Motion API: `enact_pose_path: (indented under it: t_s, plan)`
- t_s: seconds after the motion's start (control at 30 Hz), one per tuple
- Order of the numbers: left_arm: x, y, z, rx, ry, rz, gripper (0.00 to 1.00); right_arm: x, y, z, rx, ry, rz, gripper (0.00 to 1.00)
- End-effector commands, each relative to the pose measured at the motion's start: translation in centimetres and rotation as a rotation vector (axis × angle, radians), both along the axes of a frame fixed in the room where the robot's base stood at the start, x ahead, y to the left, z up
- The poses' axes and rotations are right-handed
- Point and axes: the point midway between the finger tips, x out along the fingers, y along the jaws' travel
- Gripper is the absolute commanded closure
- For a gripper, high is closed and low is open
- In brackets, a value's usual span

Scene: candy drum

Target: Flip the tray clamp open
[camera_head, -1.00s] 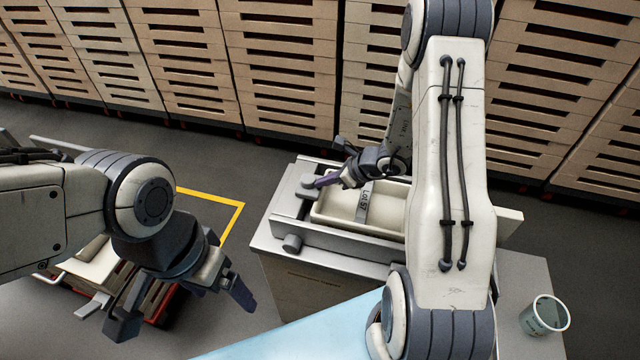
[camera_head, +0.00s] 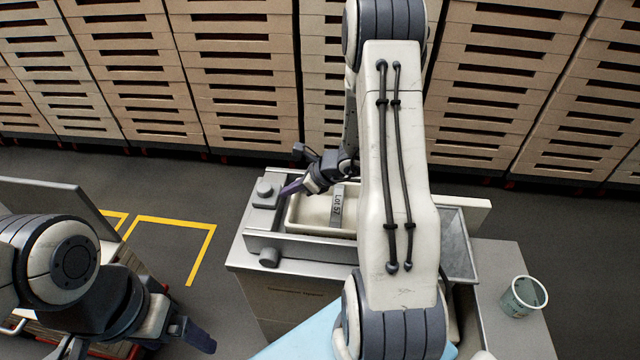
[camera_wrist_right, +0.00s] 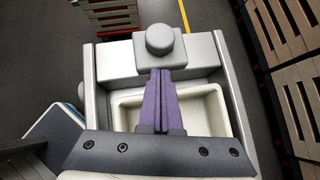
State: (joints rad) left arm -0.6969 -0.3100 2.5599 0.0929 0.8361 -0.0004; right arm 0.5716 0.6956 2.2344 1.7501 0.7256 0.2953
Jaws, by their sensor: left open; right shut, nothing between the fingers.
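The tray clamp (camera_head: 264,188) is a grey metal block with a round knob on top, at the left end of a cream tray (camera_head: 310,212). In the right wrist view the clamp's knob (camera_wrist_right: 160,40) is directly ahead of the fingertips. My right gripper (camera_head: 285,192) is shut and empty, its purple fingers (camera_wrist_right: 160,74) pressed together over the tray's end. Its tips reach the edge of the clamp block; I cannot tell whether they touch. My left gripper (camera_head: 135,345) is open and empty at the lower left, far from the clamp. My right arm hides part of the tray.
The tray sits in a grey metal housing with a second knob (camera_head: 269,256) on its front. A teal cup (camera_head: 524,297) stands at the right. Stacked slatted crates (camera_head: 240,70) line the back. A light blue surface (camera_head: 310,335) lies in front.

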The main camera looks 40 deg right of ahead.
Motion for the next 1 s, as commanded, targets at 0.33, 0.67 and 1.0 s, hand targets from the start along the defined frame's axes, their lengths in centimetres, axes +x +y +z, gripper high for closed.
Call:
enact_pose_path:
  t_s: [0.33, 0.67, 1.0]
  plan:
    - [0.0, 0.0, 0.0, 0.0, 0.0, 0.0, 0.11, -4.7, -3.7, 4.7, -0.005, 0.0, -0.006, 1.0]
    - [0.0, 0.0, 0.2, 0.0, 0.0, 0.0, 0.11, -6.7, -4.8, 6.9, -0.002, 0.005, -0.001, 1.0]
    - [0.0, 0.0, 0.2, 0.0, 0.0, 0.0, 0.11, -6.7, -4.7, 7.0, -0.002, 0.005, 0.001, 1.0]
